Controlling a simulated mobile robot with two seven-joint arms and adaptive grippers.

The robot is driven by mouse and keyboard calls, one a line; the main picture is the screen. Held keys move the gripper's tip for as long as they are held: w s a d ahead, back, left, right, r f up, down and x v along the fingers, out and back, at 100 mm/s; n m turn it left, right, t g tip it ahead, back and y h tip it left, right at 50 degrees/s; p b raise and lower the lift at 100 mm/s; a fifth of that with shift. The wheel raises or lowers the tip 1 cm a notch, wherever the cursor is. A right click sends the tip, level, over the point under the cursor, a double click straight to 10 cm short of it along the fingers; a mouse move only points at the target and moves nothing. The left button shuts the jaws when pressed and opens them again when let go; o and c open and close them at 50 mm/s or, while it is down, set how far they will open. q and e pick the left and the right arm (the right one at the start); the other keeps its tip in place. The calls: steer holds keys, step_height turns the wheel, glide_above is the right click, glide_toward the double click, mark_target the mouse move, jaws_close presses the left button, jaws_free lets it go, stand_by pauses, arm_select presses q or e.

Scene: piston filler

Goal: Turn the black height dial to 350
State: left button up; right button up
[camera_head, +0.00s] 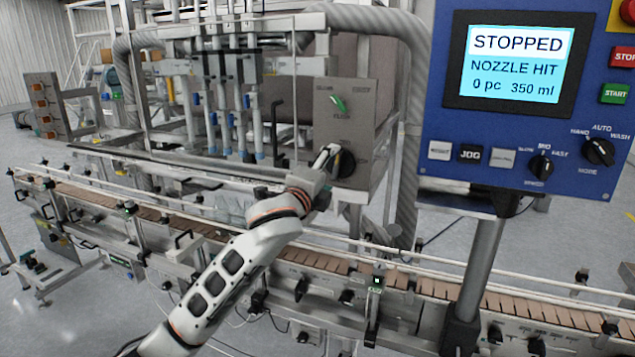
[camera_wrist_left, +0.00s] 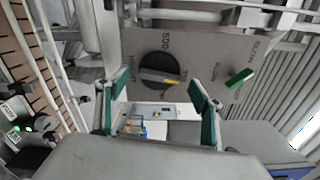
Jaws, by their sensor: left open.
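The black height dial (camera_head: 347,163) is on the lower part of the filler's grey panel, partly covered by my left gripper (camera_head: 328,156). In the left wrist view the round black dial (camera_wrist_left: 158,70) has a raised grip bar with a yellow mark, and "500" is printed beside it. Its other scale marks are too blurred or hidden to read. My left gripper (camera_wrist_left: 159,82) is open, its green-padded fingers apart on either side of the dial's near part. I cannot tell whether they touch it. My right gripper is not in view.
A green switch (camera_head: 338,103) is above the dial on the same panel; it also shows in the wrist view (camera_wrist_left: 240,79). A blue control box (camera_head: 440,150) at right reads "STOPPED, NOZZLE HIT, 0 pc, 350 ml". The conveyor (camera_head: 420,285) runs below. Nozzles (camera_head: 225,130) hang left of the panel.

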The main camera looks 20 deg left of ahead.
arm_select(q)
steer(key=s, duration=0.8)
steer(key=shift+s+a, duration=0.15)
steer(key=shift+s, duration=0.25)
steer(key=s+d+f+n+g+h, duration=0.1)
steer(key=s+f+n, duration=0.2)
steer(key=f, duration=0.8)
steer(key=s+f+n+g, duration=0.2)
steer(key=f, duration=0.8)
steer(key=s+d+f+n+g+h, duration=0.1)
steer(key=s+f+n, duration=0.2)
steer(key=f, duration=0.8)
steer(key=s+f+n+g, duration=0.3)
steer(key=s+f+n, duration=0.5)
steer(key=s+f, duration=1.4)
steer(key=shift+s+a+f+g+y, duration=0.3)
steer(key=shift+s, duration=0.3)
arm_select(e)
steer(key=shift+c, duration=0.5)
